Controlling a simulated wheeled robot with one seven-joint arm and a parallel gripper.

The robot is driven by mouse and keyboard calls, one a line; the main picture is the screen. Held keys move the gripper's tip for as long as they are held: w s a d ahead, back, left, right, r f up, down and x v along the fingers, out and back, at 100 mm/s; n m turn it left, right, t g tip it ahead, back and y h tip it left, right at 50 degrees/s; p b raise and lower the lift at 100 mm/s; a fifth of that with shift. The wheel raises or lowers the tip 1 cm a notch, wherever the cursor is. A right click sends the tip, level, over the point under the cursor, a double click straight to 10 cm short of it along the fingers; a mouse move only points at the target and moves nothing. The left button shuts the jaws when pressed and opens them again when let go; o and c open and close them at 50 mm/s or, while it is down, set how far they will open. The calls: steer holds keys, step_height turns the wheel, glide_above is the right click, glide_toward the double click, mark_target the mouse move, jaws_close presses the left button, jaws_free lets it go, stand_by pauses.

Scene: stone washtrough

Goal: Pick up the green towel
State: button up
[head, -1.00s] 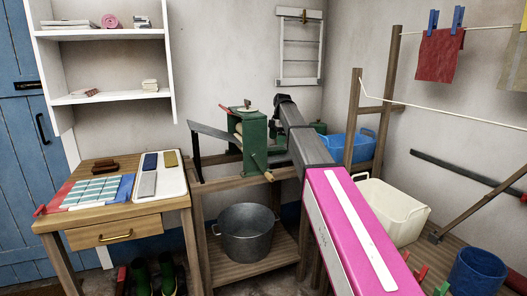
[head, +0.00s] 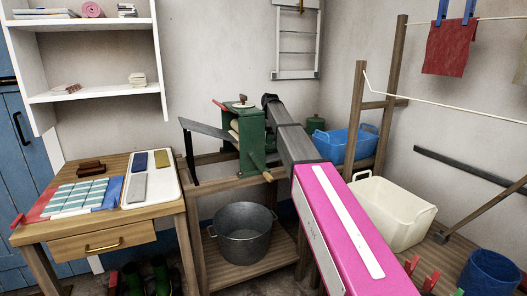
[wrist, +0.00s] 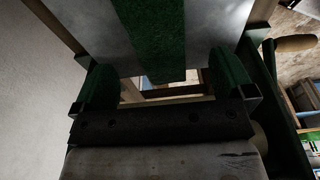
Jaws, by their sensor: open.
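A green strip of rough cloth, which looks like the green towel (wrist: 150,40), shows in the wrist view. It lies along a pale grey board, in line with the gap between my fingers. My gripper (wrist: 160,62) is open, one green-padded finger on each side of that gap. Nothing is seen between the fingertips, and the towel appears apart from them, further off. In the head view I cannot make out the towel; my arm and the green wringer (head: 252,138) hide that area.
The wringer's wooden crank handle (wrist: 296,43) sticks out on the right in the wrist view. A grey metal pot (head: 243,232) stands on the shelf below. A blue tub (head: 345,145) and cream basin (head: 395,212) are right of my arm. A wooden table (head: 140,212) is at left.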

steer(key=f, duration=0.5)
steer(key=shift+a, duration=0.25)
steer(key=c, duration=1.2)
steer(key=shift+c, duration=0.2)
